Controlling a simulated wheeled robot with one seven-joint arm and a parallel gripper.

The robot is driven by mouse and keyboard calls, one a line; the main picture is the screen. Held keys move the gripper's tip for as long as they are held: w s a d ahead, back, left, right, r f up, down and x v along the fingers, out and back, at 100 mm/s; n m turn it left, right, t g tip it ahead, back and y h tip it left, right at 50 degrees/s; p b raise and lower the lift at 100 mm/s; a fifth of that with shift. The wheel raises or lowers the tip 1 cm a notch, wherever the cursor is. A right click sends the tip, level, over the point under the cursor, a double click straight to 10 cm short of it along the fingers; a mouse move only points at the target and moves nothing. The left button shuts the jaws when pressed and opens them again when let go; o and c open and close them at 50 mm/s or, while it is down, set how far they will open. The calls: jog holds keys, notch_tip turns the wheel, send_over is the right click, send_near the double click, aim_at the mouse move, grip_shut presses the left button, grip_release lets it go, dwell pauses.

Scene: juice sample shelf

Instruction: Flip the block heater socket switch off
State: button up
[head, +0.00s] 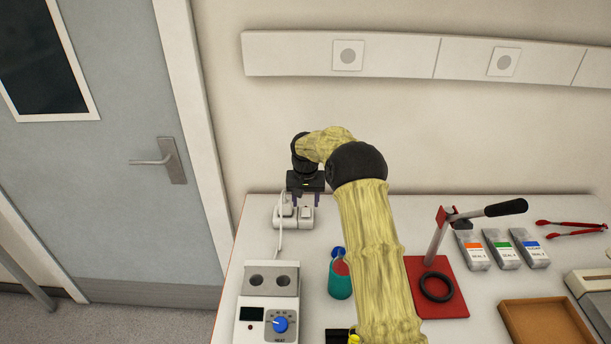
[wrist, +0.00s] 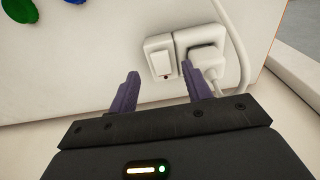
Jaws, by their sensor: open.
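The block heater (head: 266,303) is a white unit with two round wells and a blue knob, at the front left of the bench in the head view. Its white cable runs back to a white socket unit (head: 284,216) at the back of the bench. In the wrist view the socket switch (wrist: 160,58) is a white rocker beside the socket with the plug (wrist: 206,58) in it. My gripper (head: 306,200) is open and empty, above the socket unit, with purple fingers. In the wrist view the fingertips (wrist: 160,76) straddle the switch's lower part; contact cannot be told. The rocker's position is unclear.
A teal bottle (head: 340,277) stands right of the heater, close to my arm. A red press stand (head: 452,296) with a lever, several labelled packets (head: 502,249), red tongs (head: 570,229) and a brown tray (head: 545,323) lie farther right. The wall stands just behind the socket unit.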

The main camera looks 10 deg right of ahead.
notch_tip(320, 180, up, 13)
jog(key=s+b, duration=0.1)
jog(key=shift+a+b, duration=0.15)
jog(key=shift+b, duration=0.15)
jog(key=shift+s+f, duration=0.1)
jog(key=shift+s, duration=0.05)
jog(key=s+f+n, duration=0.1)
jog(key=s+f, duration=0.2)
jog(key=s, duration=1.4)
jog(key=s+d+f+n+t, duration=0.1)
jog(key=s+f, duration=0.2)
jog(key=s, duration=1.4)
jog(key=shift+s, duration=0.35)
